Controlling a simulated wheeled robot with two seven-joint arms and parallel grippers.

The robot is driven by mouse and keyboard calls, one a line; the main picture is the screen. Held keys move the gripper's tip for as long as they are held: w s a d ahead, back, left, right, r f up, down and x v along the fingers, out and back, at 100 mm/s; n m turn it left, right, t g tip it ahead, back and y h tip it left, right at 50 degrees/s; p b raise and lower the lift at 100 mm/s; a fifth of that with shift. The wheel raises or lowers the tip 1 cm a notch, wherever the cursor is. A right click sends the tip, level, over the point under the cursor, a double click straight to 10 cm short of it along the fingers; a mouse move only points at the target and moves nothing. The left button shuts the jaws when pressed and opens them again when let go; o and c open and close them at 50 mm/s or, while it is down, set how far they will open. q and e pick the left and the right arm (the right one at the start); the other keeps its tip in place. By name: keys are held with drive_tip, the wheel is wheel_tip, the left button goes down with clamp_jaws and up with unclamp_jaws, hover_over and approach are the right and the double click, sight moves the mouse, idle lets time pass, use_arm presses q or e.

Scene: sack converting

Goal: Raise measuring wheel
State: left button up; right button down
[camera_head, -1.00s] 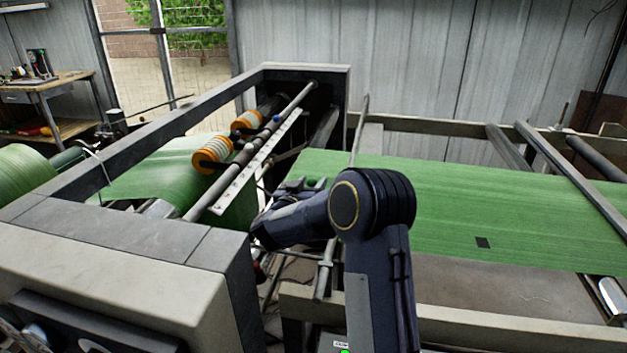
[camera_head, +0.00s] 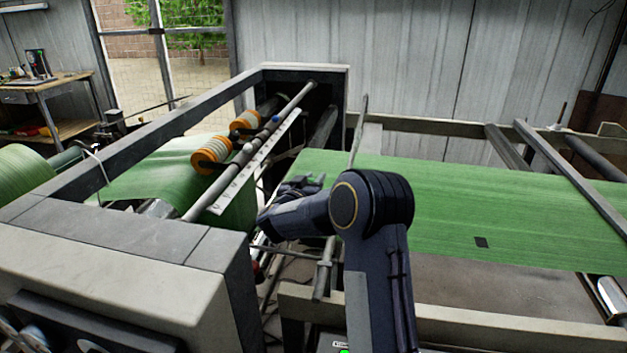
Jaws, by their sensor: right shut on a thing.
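My right arm reaches in from the bottom centre, and its gripper (camera_head: 303,184) is at the gap between the roller frame and the flat green web (camera_head: 470,205). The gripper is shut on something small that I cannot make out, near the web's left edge. I cannot clearly pick out a measuring wheel; the arm hides part of the gap. My left gripper is not in view.
The grey machine frame (camera_head: 110,245) stands close on the left. A long bar (camera_head: 235,165) crosses above the green sheet. A thin upright rod (camera_head: 359,130) stands just beyond my arm. A pale rail (camera_head: 480,327) runs along the front right.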

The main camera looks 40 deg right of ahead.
drive_tip(key=shift+r, duration=0.15)
drive_tip(key=s+d+r+m+y, duration=0.2)
drive_tip(key=s+d+r+m, duration=0.2)
drive_tip(key=m, duration=0.5)
drive_tip(key=shift+s+r, duration=0.5)
drive_tip(key=shift+r, duration=0.2)
drive_tip(key=shift+s+d, duration=0.15)
drive_tip(key=shift+d, duration=0.05)
drive_tip(key=c, duration=1.1)
unclamp_jaws()
drive_tip(key=shift+s+f, duration=0.1)
drive_tip(key=shift+c, duration=0.2)
drive_tip(key=shift+a, duration=0.15)
